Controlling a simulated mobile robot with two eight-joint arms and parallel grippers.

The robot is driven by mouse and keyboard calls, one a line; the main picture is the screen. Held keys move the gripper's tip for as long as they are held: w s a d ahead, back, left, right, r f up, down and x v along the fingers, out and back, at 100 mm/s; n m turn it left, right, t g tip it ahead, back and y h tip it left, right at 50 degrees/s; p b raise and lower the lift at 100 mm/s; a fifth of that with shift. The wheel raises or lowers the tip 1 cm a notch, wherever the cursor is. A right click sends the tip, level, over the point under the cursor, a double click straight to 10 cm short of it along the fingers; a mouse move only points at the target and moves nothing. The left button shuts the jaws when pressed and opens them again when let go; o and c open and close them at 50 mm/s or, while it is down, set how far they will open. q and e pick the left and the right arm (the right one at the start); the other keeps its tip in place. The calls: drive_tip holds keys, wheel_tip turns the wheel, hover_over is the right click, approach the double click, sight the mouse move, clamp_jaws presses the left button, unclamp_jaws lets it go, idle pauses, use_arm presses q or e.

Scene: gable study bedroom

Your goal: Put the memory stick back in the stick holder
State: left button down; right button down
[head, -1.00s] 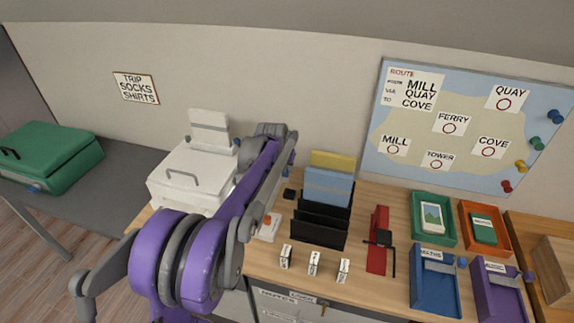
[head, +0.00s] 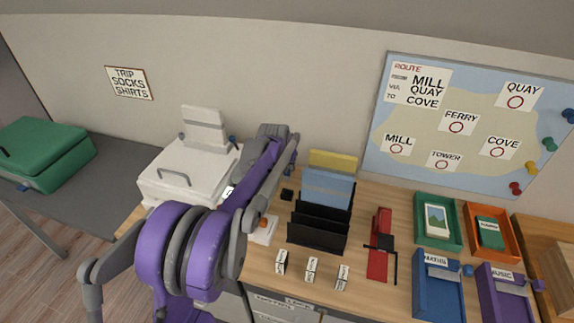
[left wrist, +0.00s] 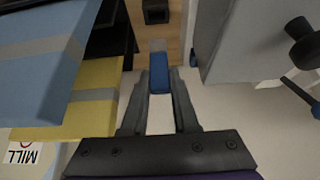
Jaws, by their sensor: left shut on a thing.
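My left gripper (left wrist: 160,84) is shut on the memory stick (left wrist: 159,74), a blue stick with a grey metal end pointing away from the fingers. In the head view my own wrist hides most of this gripper. The stick holder seems to be the small black block (head: 287,194) on the desk, left of the black file rack. It also shows at the top of the left wrist view (left wrist: 155,12), beyond the stick's metal end. The stick is apart from it. My right gripper is not in view.
The black file rack (head: 318,238) with blue and yellow folders stands close right of the black block. A white box with a handle (head: 183,172) stands to its left. Small labelled blocks (head: 311,270) line the desk front. A red-and-black tool (head: 379,245) and coloured trays are further right.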

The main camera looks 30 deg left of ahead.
sight(286, 176)
use_arm(q)
drive_tip(key=shift+f+b, duration=1.45)
drive_tip(key=shift+f, duration=1.15)
drive_tip(key=shift+f+b, duration=1)
drive_tip(key=shift+f, duration=0.8)
drive_tip(key=c, duration=0.6)
unclamp_jaws()
drive_tip(key=p+v, duration=0.1)
drive_tip(key=v, duration=1)
drive_tip(key=shift+w, duration=0.1)
